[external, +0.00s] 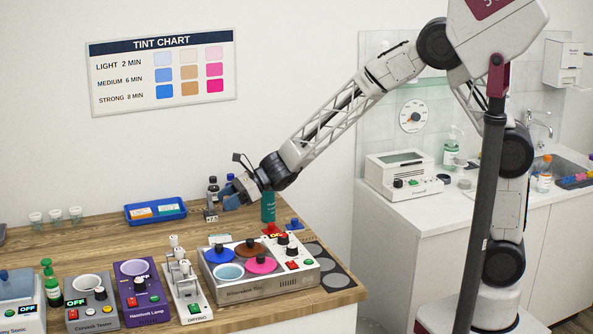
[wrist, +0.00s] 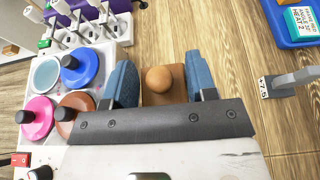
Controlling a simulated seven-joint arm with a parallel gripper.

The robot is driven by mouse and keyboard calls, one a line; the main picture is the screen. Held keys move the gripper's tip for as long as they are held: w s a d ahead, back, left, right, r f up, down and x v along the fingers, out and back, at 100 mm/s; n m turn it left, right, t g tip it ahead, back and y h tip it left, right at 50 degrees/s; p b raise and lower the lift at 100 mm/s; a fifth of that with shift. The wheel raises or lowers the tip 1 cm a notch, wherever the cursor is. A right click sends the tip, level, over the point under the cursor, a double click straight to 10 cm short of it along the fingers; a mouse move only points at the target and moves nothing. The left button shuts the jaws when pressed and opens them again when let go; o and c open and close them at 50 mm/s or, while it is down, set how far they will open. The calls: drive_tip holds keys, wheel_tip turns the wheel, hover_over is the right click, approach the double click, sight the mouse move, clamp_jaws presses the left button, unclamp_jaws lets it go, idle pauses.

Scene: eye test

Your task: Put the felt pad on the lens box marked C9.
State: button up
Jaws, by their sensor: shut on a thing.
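My gripper (external: 230,194) is above the wooden counter, behind the multi-pot unit. In the wrist view its two blue fingers (wrist: 162,86) are on either side of a brown square piece (wrist: 150,98) with a round wooden knob, and are shut on it. I cannot tell whether this piece is the felt pad; its underside is hidden. A blue tray (external: 128,219) on the counter holds an orange box (external: 142,212) and a teal box (external: 168,209). The teal box also shows in the wrist view (wrist: 304,22), with small print. I can make out no C9 mark in either view.
The unit with coloured round lids (external: 285,284) stands in front of my gripper. A small grey stand (external: 210,213) with a number tag is close by; dark bottles and a green bottle (external: 268,207) are near. Bare wood lies between the tray and the front devices.

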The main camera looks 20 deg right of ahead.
hover_over(230, 237)
drive_tip(key=shift+a+f, duration=0.1)
drive_tip(key=shift+f, duration=2.95)
drive_tip(key=shift+f, duration=1.85)
drive_tip(key=shift+f, duration=0.1)
drive_tip(key=o, duration=0.9)
drive_tip(key=v, duration=1.2)
drive_tip(key=shift+r, duration=0.2)
